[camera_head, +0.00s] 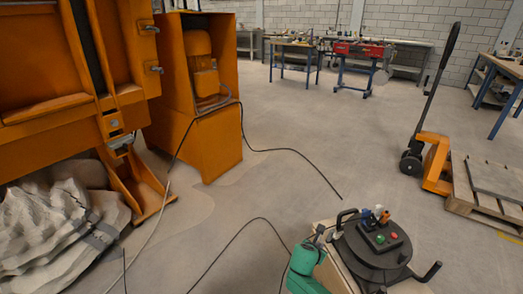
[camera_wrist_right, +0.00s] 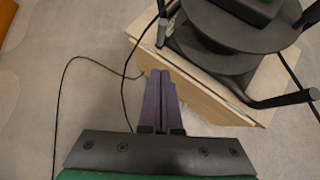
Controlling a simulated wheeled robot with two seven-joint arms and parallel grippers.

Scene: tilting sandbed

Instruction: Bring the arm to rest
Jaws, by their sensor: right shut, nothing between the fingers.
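My right gripper (camera_head: 319,234) shows at the bottom of the head view, its green wrist (camera_head: 306,262) beside the left side of a wooden box. In the right wrist view its two purple fingers (camera_wrist_right: 161,98) are pressed together with nothing between them. They point toward the edge of the wooden box (camera_wrist_right: 200,105); whether they touch it I cannot tell. My left gripper is not in view.
A black round control stand (camera_head: 372,250) with green and red buttons and side handles sits on the box. Black cables cross the floor. The orange sandbed machine (camera_head: 205,140) stands left, sand (camera_head: 55,225) below it. A pallet truck (camera_head: 436,150) stands right.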

